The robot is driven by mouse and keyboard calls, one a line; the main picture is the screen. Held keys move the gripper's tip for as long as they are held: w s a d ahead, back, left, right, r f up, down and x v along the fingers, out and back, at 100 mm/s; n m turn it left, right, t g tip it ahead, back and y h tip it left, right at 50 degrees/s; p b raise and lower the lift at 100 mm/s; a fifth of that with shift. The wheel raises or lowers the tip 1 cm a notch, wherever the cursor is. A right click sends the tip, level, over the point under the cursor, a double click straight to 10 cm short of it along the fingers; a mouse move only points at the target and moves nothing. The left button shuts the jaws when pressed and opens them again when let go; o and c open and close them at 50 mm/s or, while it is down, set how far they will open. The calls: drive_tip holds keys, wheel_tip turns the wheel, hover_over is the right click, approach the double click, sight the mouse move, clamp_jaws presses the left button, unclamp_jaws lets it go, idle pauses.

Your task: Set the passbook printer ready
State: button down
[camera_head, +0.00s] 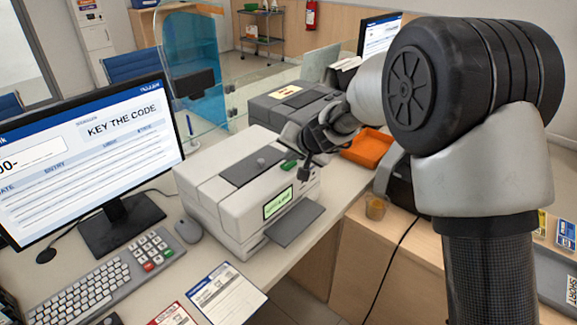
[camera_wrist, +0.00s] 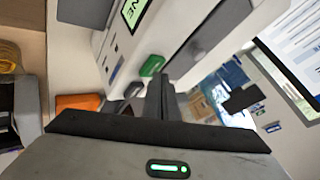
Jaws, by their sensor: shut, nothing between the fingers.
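The light grey passbook printer (camera_head: 212,196) stands on the counter, with a dark panel on top and a lit green display (camera_head: 277,203) on its front. A grey tray (camera_head: 296,224) sticks out below. In the wrist view the display (camera_wrist: 133,10) shows letters ending in "NE", partly cut off. A green key (camera_wrist: 152,65) and a dark key (camera_wrist: 133,90) sit on the printer's edge; the green key also shows in the head view (camera_head: 289,166). My gripper (camera_wrist: 160,84) is shut and empty, its fingertips close beside both keys. I cannot tell whether they touch.
The monitor (camera_head: 90,150) at left reads "KEY THE CODE". A darker machine (camera_head: 287,105) stands behind the printer. An orange tray (camera_head: 368,149) lies to the right.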

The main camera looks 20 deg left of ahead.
sight(291, 166)
drive_tip(key=shift+f+b, duration=0.45)
drive_tip(key=shift+b, duration=0.1)
idle(0.7)
drive_tip(key=shift+r, duration=0.1)
drive_tip(key=shift+r+p, duration=0.7)
drive_tip(key=shift+r, duration=0.05)
wheel_tip(291, 166, up, 5)
drive_tip(key=p, duration=0.4)
drive_tip(key=shift+r, duration=0.1)
idle(0.7)
